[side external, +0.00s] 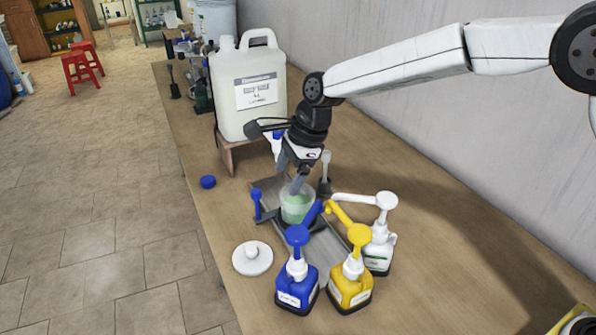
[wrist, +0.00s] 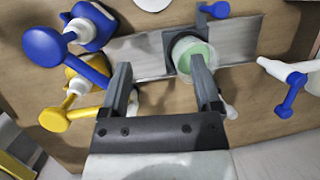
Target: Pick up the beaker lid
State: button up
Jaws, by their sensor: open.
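The beaker lid (side external: 253,257), a white disc with a round knob, lies on the table left of the grey tray. Only its edge shows at the top of the wrist view (wrist: 153,4). A clear beaker (side external: 297,208) with green liquid stands at the tray, held around by a dark clamp-like fitting. My gripper (side external: 293,177) is open and empty, pointing down just above the beaker, away from the lid. In the wrist view, the right finger of my gripper (wrist: 160,62) overlaps the beaker (wrist: 190,52); I cannot tell whether they touch.
Blue (side external: 297,285), yellow (side external: 350,285) and white (side external: 378,250) pump bottles crowd the tray's (side external: 328,245) near end. A large white jug (side external: 248,95) stands on a wooden stand behind. A blue cap (side external: 208,182) lies near the table's left edge. The right of the table is mostly clear.

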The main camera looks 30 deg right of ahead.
jog(key=w+a+f+m, duration=0.1)
jog(key=a+m, duration=0.2)
jog(key=a, duration=0.2)
send_near(251, 248)
jog(key=f, duration=0.2)
jog(key=shift+w+y, duration=0.4)
jog(key=shift+w, duration=0.05)
jog(key=shift+f, duration=0.1)
jog(key=shift+x, duration=1.15)
jog(key=shift+s+x, duration=0.2)
jog(key=shift+x, duration=2.35)
